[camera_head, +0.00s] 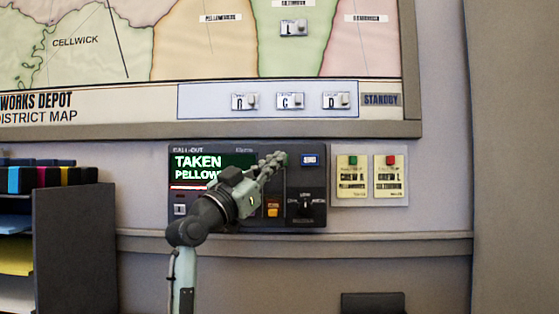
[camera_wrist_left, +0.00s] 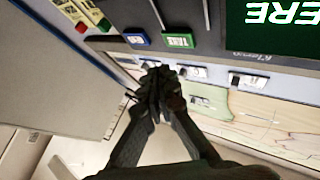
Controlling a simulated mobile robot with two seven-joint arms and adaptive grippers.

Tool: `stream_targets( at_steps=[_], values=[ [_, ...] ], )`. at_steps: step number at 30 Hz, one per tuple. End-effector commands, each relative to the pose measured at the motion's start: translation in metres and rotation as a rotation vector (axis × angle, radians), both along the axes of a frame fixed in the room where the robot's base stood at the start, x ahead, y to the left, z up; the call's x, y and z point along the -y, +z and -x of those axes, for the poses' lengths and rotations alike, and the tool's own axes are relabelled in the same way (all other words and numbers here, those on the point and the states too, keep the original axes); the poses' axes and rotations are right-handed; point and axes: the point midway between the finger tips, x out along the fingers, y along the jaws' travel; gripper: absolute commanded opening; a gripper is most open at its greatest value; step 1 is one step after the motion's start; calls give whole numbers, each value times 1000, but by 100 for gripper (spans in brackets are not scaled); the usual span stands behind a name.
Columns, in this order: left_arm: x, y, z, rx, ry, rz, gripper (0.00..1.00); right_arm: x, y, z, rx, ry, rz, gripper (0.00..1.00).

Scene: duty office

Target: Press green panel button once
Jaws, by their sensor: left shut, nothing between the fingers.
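The dark call-out panel (camera_head: 235,218) is on the wall below the map, with a lit display reading "TAKEN" (camera_head: 197,161). My left gripper (camera_head: 276,159) is shut and empty in front of the panel. In the head view its fingertips cover the spot left of the blue button (camera_head: 309,160), and the green button is mostly hidden there. In the left wrist view the green button (camera_wrist_left: 178,41) shows beside the blue one (camera_wrist_left: 137,40), just beyond my shut fingertips (camera_wrist_left: 157,74). I cannot tell whether they touch. My right gripper is not in view.
An orange button (camera_head: 273,210) and a black knob (camera_head: 305,206) are lower on the panel. Two crew cards, with a green (camera_head: 353,160) and a red (camera_head: 391,160) marker, are to its right. A dark shelf unit (camera_head: 75,250) stands at left. A wall rail (camera_head: 400,243) runs below.

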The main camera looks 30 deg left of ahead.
Motion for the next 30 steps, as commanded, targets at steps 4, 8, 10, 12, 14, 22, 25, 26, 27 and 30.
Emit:
stream_targets(
  at_steps=[4,8,10,12,14,22,25,26,27,30],
  values=[
    [8,0,13,-1,1,-2,0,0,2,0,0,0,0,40],
    [13,0,21,0,0,-1,0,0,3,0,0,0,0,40],
    [14,0,23,0,0,0,0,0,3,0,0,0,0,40],
    [14,0,23,0,0,0,0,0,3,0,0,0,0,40],
    [14,0,23,0,0,1,0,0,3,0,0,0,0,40],
    [14,0,23,0,0,1,0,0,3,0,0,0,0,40],
    [14,0,23,0,0,1,0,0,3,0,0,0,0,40],
    [14,0,23,0,0,1,0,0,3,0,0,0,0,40],
    [14,0,23,0,0,1,0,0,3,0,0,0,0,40],
    [14,0,23,0,0,1,0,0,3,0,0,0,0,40]
  ],
)
